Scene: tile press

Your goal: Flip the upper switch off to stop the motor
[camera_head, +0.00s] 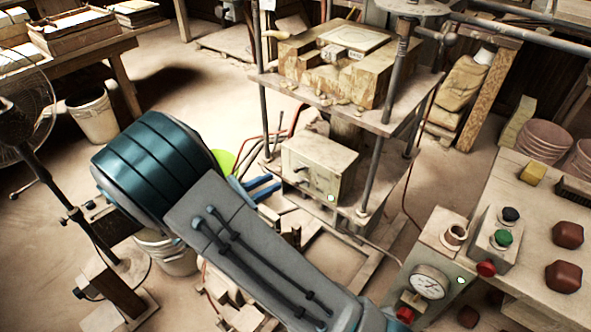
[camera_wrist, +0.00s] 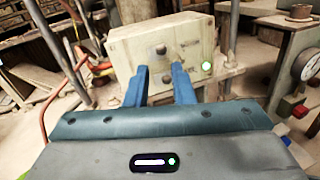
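The pale switch box (camera_wrist: 124,50) stands in front of my gripper in the wrist view. Its front has an upper dark switch (camera_wrist: 161,49) and a lower dark switch (camera_wrist: 167,79), with a lit green lamp (camera_wrist: 207,67) to the right. My gripper (camera_wrist: 160,69) has its two blue fingers apart with nothing held between them. The fingertips are just below the upper switch, and the lower switch shows between the fingers. I cannot tell whether they touch the box. In the head view, the box (camera_head: 322,165) sits on the press's lower shelf, with my gripper (camera_head: 268,184) at its left.
Metal posts of the press (camera_head: 373,150) flank the box, and a wooden block mould (camera_head: 350,60) rests on the shelf above. A control stand with a pressure gauge (camera_head: 429,282) and buttons is at the right. A fan (camera_head: 25,115) stands at the left.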

